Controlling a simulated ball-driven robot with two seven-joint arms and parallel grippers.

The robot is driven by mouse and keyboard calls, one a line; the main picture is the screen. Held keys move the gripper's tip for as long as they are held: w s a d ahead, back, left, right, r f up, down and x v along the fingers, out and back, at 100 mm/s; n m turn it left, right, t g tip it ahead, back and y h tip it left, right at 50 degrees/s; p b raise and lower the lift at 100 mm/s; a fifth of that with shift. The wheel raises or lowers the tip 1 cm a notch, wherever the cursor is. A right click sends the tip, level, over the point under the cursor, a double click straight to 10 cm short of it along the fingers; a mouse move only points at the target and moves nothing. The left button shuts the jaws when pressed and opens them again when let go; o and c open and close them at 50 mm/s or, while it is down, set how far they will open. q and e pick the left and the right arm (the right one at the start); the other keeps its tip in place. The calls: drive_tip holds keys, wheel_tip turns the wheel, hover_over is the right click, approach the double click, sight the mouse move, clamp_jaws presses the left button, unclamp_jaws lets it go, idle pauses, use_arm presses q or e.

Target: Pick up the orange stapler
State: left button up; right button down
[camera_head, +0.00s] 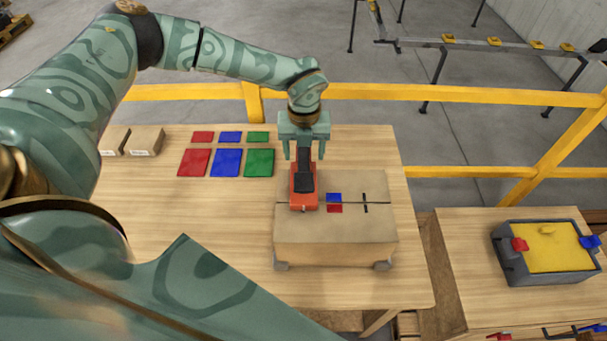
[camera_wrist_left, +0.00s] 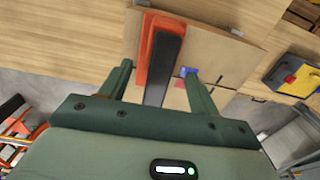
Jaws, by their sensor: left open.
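The orange stapler (camera_head: 304,193) has a black top arm and lies on a closed cardboard box (camera_head: 338,235) on the table. In the left wrist view the stapler (camera_wrist_left: 148,55) runs lengthwise between the spread fingers. My left gripper (camera_head: 304,158) is open and hangs over the stapler's far end, with one finger to each side. In the wrist view the open left gripper (camera_wrist_left: 155,82) shows a gap on both sides of the stapler. I cannot tell the height of the fingertips over the box. My right gripper is not in view.
Red, blue and green flat squares (camera_head: 227,162) lie left of the box, and small cartons (camera_head: 146,141) stand at the far left. A yellow-topped grey bin (camera_head: 545,250) sits on a second table at right. A yellow rail (camera_head: 430,93) runs behind the table.

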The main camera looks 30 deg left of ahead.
use_arm(q)
wheel_tip(320, 180, down, 4)
drive_tip(key=shift+s+f, duration=0.1)
drive_tip(key=shift+s, duration=0.05)
clamp_jaws()
drive_tip(key=shift+r, duration=0.2)
